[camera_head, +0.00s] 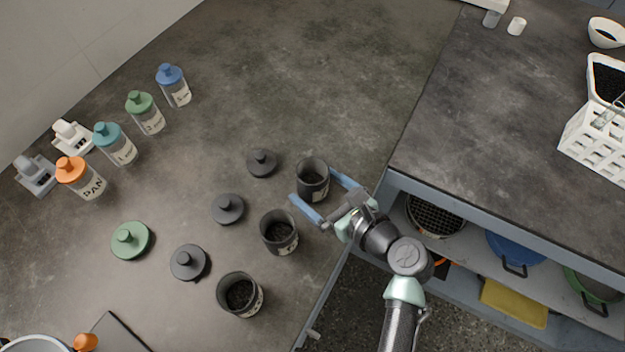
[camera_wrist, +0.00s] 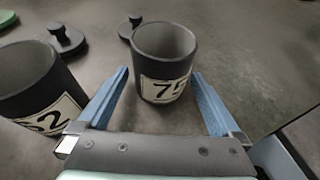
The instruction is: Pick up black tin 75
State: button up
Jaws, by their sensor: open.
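Black tin 75 (camera_wrist: 165,62) stands upright and open-topped on the counter, its white label facing my gripper in the wrist view. In the head view the tin (camera_head: 312,178) is the farthest of three black tins. My gripper (camera_head: 322,190) is open, with its blue fingers low on either side of the tin. In the wrist view the fingers (camera_wrist: 163,90) flank the tin's near part, with a gap on each side. A second tin (camera_wrist: 38,90), whose label shows a 2, stands just left of the left finger; it also shows in the head view (camera_head: 279,232).
A third black tin (camera_head: 240,294) stands nearer the front. Black lids (camera_head: 262,162) and a green lid (camera_head: 130,240) lie to the left. Several bottles (camera_head: 118,146) stand farther left. A white rack (camera_head: 595,140) stands on the right counter.

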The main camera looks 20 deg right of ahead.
jog(key=shift+w+a+f, duration=0.2)
jog(key=shift+w, duration=0.35)
